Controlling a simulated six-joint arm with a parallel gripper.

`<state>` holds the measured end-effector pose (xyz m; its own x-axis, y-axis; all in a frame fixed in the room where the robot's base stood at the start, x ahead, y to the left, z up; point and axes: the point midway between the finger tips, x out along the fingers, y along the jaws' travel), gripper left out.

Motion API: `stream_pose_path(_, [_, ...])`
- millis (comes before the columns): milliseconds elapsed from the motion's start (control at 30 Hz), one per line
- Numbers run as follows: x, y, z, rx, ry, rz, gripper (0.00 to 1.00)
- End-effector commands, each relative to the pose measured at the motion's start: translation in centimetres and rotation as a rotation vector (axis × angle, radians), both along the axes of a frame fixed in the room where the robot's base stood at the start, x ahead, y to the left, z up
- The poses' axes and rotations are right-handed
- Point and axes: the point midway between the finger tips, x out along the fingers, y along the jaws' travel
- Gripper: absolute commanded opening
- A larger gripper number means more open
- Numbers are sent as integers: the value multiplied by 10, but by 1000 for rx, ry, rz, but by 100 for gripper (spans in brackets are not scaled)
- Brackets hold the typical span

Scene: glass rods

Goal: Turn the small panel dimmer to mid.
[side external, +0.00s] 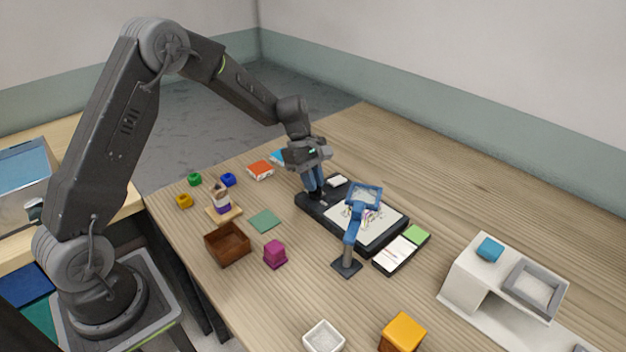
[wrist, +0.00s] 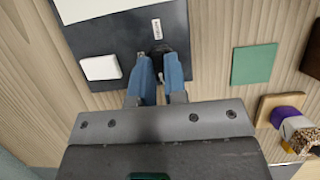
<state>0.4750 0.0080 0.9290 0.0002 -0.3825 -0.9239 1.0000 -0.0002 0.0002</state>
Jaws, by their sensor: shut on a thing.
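The small panel dimmer (wrist: 160,48) is a dark knob on the black panel (wrist: 112,38), seen in the wrist view between my fingertips. A small white label strip lies on the panel just beyond it. My gripper (wrist: 158,62) points down with its blue fingers shut on the dimmer, covering much of it; I cannot tell its setting. In the side external view my gripper (side external: 314,193) stands at the left end of the black panel (side external: 310,208), and the dimmer is hidden by the fingers there.
The panel's white lit area (side external: 350,226) holds coloured rods. A blue-framed magnifier stand (side external: 349,240) rises in front of it. A white block (side external: 337,181) sits on the panel near my gripper.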

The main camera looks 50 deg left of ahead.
Motion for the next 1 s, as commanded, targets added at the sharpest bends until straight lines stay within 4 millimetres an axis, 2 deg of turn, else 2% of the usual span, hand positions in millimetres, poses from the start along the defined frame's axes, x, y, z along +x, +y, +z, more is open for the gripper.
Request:
stream_pose_path(467, [1,0,-1,-1,1,-78,0])
stream_pose_path(1000, [4,-2,-1,0,0,-538,0])
